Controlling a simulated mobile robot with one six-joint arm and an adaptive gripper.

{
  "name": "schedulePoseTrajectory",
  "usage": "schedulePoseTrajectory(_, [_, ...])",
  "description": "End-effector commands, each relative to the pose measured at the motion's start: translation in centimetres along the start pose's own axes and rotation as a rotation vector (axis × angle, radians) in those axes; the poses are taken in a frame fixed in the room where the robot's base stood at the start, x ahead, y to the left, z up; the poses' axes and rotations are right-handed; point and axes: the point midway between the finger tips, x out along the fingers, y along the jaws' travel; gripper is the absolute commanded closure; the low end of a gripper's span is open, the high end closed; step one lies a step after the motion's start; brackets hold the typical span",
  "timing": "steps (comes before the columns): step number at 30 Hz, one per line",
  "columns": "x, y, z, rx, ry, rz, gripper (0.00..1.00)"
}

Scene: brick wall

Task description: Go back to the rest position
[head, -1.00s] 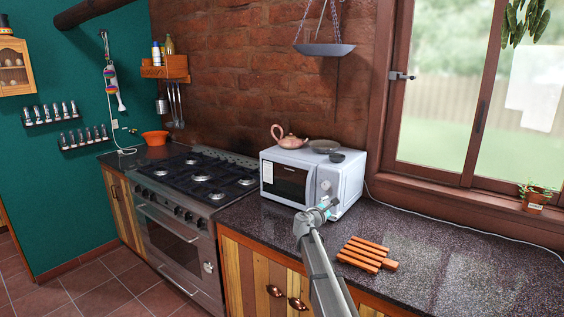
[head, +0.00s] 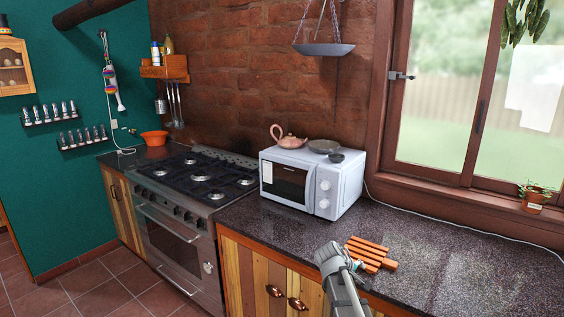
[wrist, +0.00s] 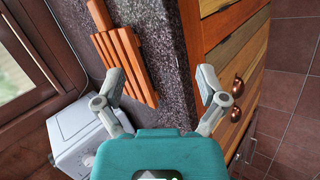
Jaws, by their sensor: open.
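My gripper (wrist: 162,82) is open and empty in the wrist view, its two fingers spread wide apart. One finger overlaps the slatted wooden board (wrist: 126,60) in that picture, and the other is in front of the wooden cabinet fronts. In the head view my arm rises from the bottom, in front of the counter edge, and mostly hides the gripper. The wooden board (head: 370,252) lies on the dark counter (head: 450,245) just right of my arm. I cannot tell the height of the gripper above the counter.
The white microwave (head: 312,180) stands on the counter behind my arm, with a pink teapot (head: 289,138) and dishes on top. The stove (head: 190,210) is at left. A potted plant (head: 534,200) sits by the window. The counter to the right is clear.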

Motion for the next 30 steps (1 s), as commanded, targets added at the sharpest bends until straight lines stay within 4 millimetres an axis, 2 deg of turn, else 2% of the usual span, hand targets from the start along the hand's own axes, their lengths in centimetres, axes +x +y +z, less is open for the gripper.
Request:
schedulePoseTrajectory(1, [-0.5,-1.8,2.0,0.062,-0.008,-0.064,0.09])
schedulePoseTrajectory(6, [-2.1,-7.1,6.1,0.267,-0.049,-0.288,0.09])
schedulePoseTrajectory(12, [-5.0,-12.7,10.0,0.466,-0.120,-0.534,0.09])
schedulePoseTrajectory(15, [-6.3,-14.6,11.3,0.532,-0.153,-0.627,0.09])
schedulePoseTrajectory(21, [-7.7,-16.3,12.4,0.594,-0.191,-0.721,0.09])
schedulePoseTrajectory(30, [-7.8,-16.4,12.4,0.599,-0.195,-0.730,0.09])
